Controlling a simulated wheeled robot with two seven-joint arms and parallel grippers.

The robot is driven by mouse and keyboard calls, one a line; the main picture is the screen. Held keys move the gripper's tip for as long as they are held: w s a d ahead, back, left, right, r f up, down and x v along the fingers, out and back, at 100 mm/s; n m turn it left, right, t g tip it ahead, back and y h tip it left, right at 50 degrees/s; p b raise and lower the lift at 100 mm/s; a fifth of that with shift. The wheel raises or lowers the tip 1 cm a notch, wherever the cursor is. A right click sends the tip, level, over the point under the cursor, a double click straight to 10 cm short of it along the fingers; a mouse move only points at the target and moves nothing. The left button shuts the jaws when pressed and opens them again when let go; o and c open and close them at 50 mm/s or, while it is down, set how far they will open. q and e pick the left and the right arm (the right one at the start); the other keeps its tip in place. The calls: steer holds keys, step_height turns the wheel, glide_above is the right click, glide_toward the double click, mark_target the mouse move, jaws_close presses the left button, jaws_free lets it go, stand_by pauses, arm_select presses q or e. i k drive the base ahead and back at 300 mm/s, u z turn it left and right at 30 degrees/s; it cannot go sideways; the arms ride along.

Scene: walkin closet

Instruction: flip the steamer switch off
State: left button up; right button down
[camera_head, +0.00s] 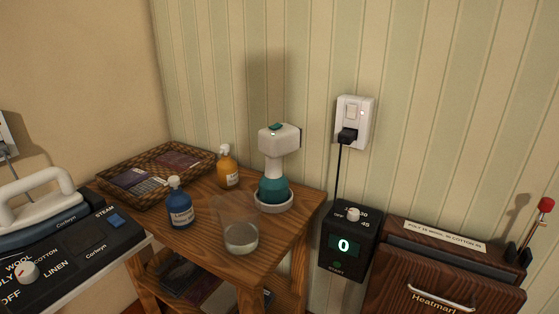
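A white and teal handheld steamer (279,141) stands upright in a round pale base (273,203) near the back right corner of the wooden side table. A small teal part shows on top of its head. On the striped wall to its right is a white socket plate (366,132) with a pale rocker switch (351,111) and a small lit reddish light beside it. A black plug (347,137) sits in the socket below the switch, its cord running down behind the timer box. I cannot tell which of these is the steamer's switch. Neither gripper is in view.
The side table (210,250) holds a blue bottle (180,206), an amber bottle (227,170), a clear cup (241,237) and a wicker tray (150,180). An ironing station (80,250) stands left. A timer box (348,245) reading 0 and a wooden press (440,270) stand right.

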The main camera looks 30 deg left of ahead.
mark_target(277, 126)
steer(key=z, duration=1.2)
steer(key=k, duration=1)
steer(key=u, duration=1.3)
steer(key=i, duration=0.5)
